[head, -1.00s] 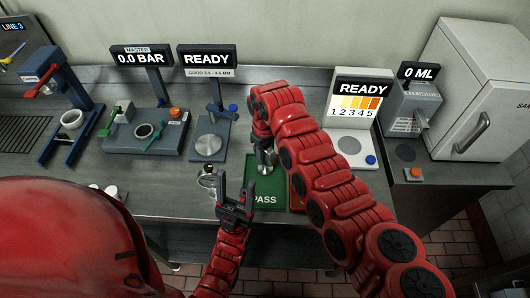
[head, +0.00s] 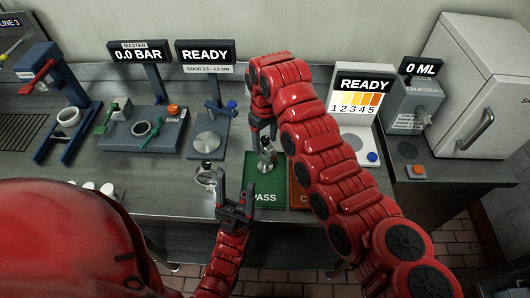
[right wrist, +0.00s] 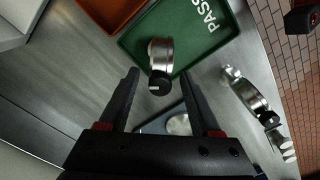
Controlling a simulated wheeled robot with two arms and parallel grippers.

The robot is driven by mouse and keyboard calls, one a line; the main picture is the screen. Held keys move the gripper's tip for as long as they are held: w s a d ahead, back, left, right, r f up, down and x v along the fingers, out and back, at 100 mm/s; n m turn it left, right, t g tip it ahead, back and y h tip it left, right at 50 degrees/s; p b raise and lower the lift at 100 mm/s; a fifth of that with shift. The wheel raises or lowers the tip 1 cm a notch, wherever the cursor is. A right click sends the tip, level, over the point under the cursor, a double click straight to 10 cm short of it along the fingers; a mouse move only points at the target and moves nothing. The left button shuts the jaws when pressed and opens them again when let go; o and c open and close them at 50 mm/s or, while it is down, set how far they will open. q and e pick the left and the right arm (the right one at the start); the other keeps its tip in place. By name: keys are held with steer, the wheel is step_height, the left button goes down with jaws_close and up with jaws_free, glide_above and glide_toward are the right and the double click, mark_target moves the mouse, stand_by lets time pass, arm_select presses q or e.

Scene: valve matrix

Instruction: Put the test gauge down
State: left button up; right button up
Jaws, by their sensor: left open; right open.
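The test gauge, a round silver piece with a black knob (right wrist: 161,64), sits on the green PASS tray (right wrist: 199,46), near its edge. In the head view the gauge (head: 267,158) shows at the back of the tray (head: 264,192), just below my right gripper (head: 264,134). In the right wrist view my right gripper (right wrist: 160,76) is open, with its fingertips apart on either side of the knob end and gaps visible. My left gripper (head: 235,188) is open and empty in front of the tray's left side.
A similar metal piece (head: 206,178) lies left of the tray. An orange tray (head: 299,194) adjoins on the right, partly hidden by my right arm. A stand with a round plate (head: 207,142) is behind. Several small white pieces (head: 90,186) are at front left.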

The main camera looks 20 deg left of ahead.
step_height(320, 180, up, 6)
steer(key=shift+r+b, duration=0.1)
steer(key=shift+b, duration=0.3)
stand_by(0.4)
